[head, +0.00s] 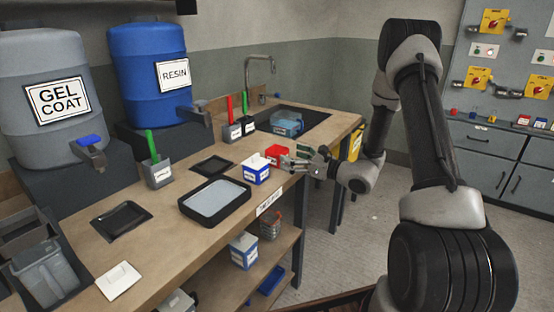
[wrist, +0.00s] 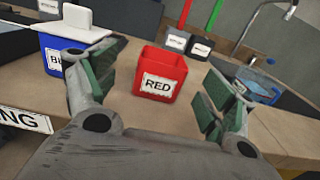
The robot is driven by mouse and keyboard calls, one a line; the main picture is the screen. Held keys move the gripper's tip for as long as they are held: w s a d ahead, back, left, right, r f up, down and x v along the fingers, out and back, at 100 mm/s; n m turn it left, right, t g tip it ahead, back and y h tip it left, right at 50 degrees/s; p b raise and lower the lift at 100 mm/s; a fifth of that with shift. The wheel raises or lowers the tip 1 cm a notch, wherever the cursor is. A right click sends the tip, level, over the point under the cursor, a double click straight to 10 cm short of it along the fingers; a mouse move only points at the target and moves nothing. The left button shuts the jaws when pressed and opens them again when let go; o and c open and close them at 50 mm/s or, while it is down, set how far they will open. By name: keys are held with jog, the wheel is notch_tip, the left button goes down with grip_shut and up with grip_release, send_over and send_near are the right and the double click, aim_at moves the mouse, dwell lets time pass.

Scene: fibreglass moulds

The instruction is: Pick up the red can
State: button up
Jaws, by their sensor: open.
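The red can is an open square red container labelled RED. In the wrist view the red can (wrist: 163,72) stands upright on the wooden bench, between and beyond my gripper's spread fingers. In the head view the red can (head: 276,153) is near the bench's front edge, partly hidden by the blue container and my gripper. My gripper (head: 287,163) is open and empty, low over the front edge. In the wrist view my gripper (wrist: 157,88) has a green-padded finger on each side of the can, with gaps showing.
A blue container (head: 257,170) with a white top stands close left of the can. A black tray (head: 214,201) lies further left. Grey holders with a green and a red stick (head: 238,129) stand behind. A sink (head: 290,119) is at the bench's far end.

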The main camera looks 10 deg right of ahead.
aim_at(270, 148)
jog(key=x, duration=0.7)
jog(key=shift+w+d+r, duration=0.15)
jog(key=shift+w+d, duration=0.05)
jog(key=c, duration=1.2)
